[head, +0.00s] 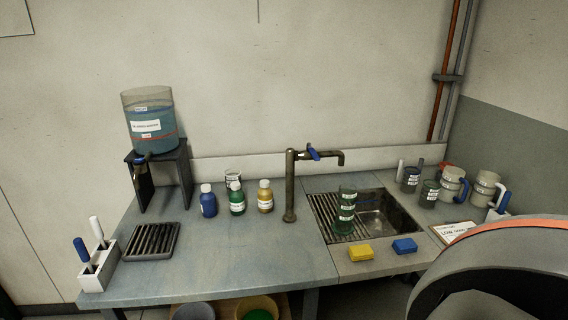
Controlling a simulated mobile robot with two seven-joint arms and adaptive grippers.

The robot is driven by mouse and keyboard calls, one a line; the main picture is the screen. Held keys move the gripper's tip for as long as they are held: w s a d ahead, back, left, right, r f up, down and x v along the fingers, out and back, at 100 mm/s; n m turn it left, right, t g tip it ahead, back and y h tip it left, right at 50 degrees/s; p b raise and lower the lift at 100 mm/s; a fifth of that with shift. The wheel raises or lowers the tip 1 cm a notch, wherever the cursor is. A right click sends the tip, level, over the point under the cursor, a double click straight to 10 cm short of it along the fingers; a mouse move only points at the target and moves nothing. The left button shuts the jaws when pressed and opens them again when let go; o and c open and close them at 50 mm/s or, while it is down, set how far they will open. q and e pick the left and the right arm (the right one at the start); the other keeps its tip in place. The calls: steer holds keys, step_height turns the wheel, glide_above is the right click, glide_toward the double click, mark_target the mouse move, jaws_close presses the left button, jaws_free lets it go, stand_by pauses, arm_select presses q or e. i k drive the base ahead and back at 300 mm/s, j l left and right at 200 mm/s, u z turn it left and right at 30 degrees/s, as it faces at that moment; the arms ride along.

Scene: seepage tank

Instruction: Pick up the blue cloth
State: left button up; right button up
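A small folded blue cloth (404,246) lies on the front strip of the counter, just in front of the sink (386,222). A similar yellow piece (360,252) lies just left of it, with a small gap between them. Nothing covers the blue cloth. Neither my left nor my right gripper is in view.
A faucet (290,190) stands left of the sink, and stacked green cups (346,212) stand at the sink's grating. Mugs (452,186) and a sign (452,231) are at the right. Bottles (208,203), a drain tray (152,243) and a tank (150,120) are at the left.

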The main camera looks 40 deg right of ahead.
mark_target(401, 246)
steer(key=z, duration=2.2)
